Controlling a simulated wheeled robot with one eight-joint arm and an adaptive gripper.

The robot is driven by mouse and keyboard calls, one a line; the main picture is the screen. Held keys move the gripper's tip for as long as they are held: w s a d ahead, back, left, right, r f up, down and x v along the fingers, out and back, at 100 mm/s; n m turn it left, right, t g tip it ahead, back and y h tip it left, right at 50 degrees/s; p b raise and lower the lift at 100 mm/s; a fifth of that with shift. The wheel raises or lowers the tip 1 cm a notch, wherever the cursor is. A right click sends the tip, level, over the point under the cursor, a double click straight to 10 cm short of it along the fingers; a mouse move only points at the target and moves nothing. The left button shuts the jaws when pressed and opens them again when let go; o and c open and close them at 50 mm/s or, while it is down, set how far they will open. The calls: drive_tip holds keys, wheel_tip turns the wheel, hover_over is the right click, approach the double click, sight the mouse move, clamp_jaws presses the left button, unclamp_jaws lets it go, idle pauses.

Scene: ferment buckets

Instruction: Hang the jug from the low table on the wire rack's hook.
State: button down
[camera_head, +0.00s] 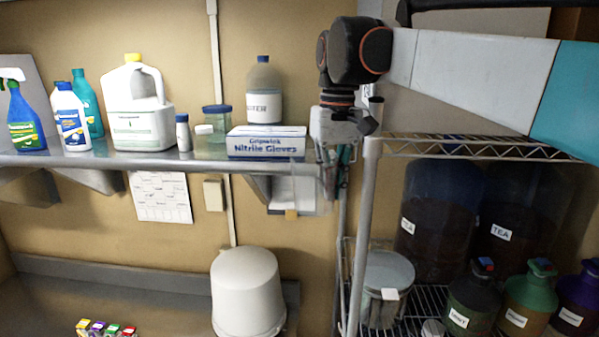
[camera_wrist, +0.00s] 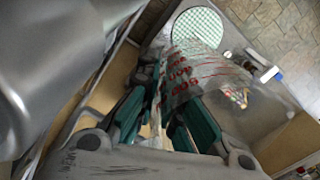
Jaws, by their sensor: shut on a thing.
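A clear jug with red markings (camera_wrist: 195,72) shows in the wrist view, held between the green-padded fingers of my gripper (camera_wrist: 165,132). In the head view my gripper (camera_head: 330,168) points down beside the left front post of the wire rack (camera_head: 367,200), near the wall shelf's right end. A pale see-through shape just left of the fingers there seems to be the jug, but its outline is faint. I cannot make out the rack's hook or the low table for certain in either view.
The wall shelf (camera_head: 170,161) holds bottles, a white jug-shaped container (camera_head: 138,112) and a glove box (camera_head: 266,141). A white bucket (camera_head: 248,290) stands below. The rack holds tea buckets (camera_head: 435,220), a grey bucket (camera_head: 388,280) and several dark and green bottles (camera_head: 530,298).

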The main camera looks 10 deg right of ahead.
drive_tip(key=shift+s+a, duration=0.1)
drive_tip(key=shift+s, duration=0.3)
drive_tip(key=c, duration=1.7)
unclamp_jaws()
drive_tip(key=shift+o, duration=0.2)
drive_tip(key=shift+r, duration=0.15)
